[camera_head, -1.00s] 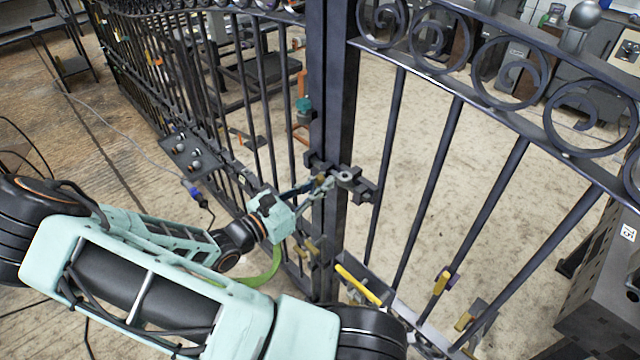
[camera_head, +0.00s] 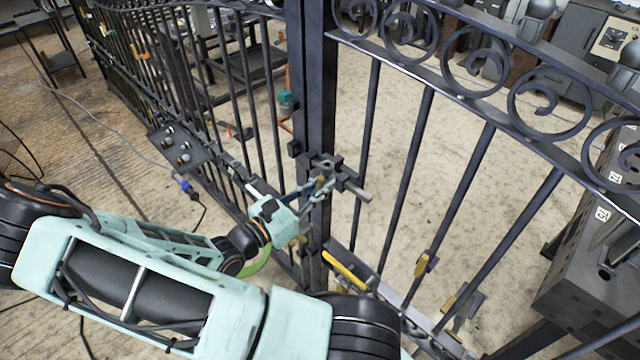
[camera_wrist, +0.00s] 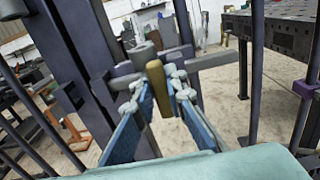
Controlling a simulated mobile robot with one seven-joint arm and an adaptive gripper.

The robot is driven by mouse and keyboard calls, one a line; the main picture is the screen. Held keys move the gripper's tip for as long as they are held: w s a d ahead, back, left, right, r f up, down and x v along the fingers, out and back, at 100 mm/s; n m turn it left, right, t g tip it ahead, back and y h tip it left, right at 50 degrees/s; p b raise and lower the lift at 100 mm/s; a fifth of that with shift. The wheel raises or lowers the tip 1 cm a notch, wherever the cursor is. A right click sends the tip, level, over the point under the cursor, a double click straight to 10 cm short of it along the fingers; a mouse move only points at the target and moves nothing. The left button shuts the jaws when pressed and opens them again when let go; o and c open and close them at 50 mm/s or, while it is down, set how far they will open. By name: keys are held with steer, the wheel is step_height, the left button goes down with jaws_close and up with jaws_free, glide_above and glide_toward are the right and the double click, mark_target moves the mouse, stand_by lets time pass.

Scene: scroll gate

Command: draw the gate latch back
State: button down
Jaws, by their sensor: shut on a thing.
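The gate latch (camera_head: 352,188) is a dark grey bar and bracket set across the gate's thick dark post (camera_head: 312,100). In the wrist view the grey latch bar (camera_wrist: 208,62) runs sideways and sticks out to the right past the post. An upright brass-coloured handle (camera_wrist: 158,102) stands in front of it. My gripper (camera_wrist: 158,88) has blue-padded fingers, one on each side of the handle, and is shut on it. In the head view my gripper (camera_head: 322,186) is at the latch, and its fingertips partly cover the handle and bracket.
The gate leaf with scrollwork (camera_head: 480,65) spreads right of the post, and a barred fence (camera_head: 190,60) runs left. A yellow bar (camera_head: 345,268) sits low by the post. A dark grey perforated block (camera_head: 600,250) stands at right. The floor behind the leaf is open.

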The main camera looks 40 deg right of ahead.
steer(key=c, duration=1.9)
jaws_free()
steer(key=shift+s, duration=0.35)
steer(key=shift+c, duration=0.2)
steer(key=shift+w, duration=0.1)
steer(key=shift+a, duration=0.25)
steer(key=a, duration=1.1)
steer(key=shift+s+a, duration=0.2)
steer(key=shift+s, duration=0.25)
